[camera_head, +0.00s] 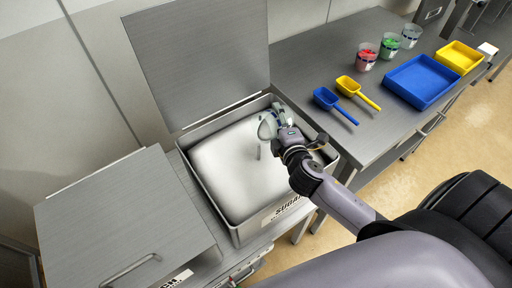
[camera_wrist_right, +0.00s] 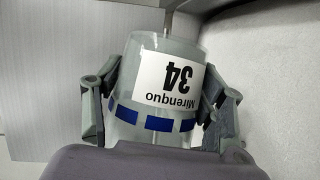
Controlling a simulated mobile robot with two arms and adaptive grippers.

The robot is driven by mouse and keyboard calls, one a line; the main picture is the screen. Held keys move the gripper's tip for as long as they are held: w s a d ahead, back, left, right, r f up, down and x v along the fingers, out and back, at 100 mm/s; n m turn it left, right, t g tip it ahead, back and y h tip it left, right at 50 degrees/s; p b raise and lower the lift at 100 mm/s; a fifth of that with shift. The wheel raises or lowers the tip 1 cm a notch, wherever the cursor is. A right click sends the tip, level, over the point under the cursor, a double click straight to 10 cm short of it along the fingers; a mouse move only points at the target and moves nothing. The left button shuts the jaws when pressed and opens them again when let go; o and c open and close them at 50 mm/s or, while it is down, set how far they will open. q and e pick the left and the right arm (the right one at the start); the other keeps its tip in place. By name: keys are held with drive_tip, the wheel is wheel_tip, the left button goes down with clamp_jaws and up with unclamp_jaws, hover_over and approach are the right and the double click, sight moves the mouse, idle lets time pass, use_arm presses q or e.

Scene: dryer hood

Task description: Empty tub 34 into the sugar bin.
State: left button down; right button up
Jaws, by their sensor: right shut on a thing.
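Tub 34 (camera_head: 267,125) is a clear tub with a blue band, held over the sugar bin (camera_head: 247,232) and tilted. Its white label, reading 34, shows upside down in the right wrist view (camera_wrist_right: 168,78). My right gripper (camera_head: 281,131) is shut on the tub, a finger on each side. The bin is a metal box labelled SUGAR, filled with white contents, its lid (camera_head: 200,60) raised. A short grey streak (camera_head: 258,152) shows below the tub; I cannot tell what it is. My left gripper is not in view.
A closed metal bin (camera_head: 125,225) stands at left. On the right bench are a blue scoop (camera_head: 328,98), a yellow scoop (camera_head: 350,88), three tubs (camera_head: 388,46), a blue tray (camera_head: 422,82) and a yellow tray (camera_head: 459,57). The bench's near part is bare.

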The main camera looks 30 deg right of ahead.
sight(271, 120)
drive_tip(key=shift+s+a+r+n+t+h+b, duration=0.1)
drive_tip(key=shift+a+r+n+t+h+b, duration=0.25)
drive_tip(key=shift+n, duration=0.25)
drive_tip(key=shift+s+a+r+n+t+h+b, duration=0.15)
drive_tip(key=shift+a+r+n+t+b, duration=0.1)
drive_tip(key=shift+r+n+b, duration=0.3)
idle(1.4)
drive_tip(key=shift+a+r+n+t+h+b, duration=0.35)
drive_tip(key=shift+a+n+t+b, duration=0.3)
drive_tip(key=shift+n, duration=0.5)
idle(0.7)
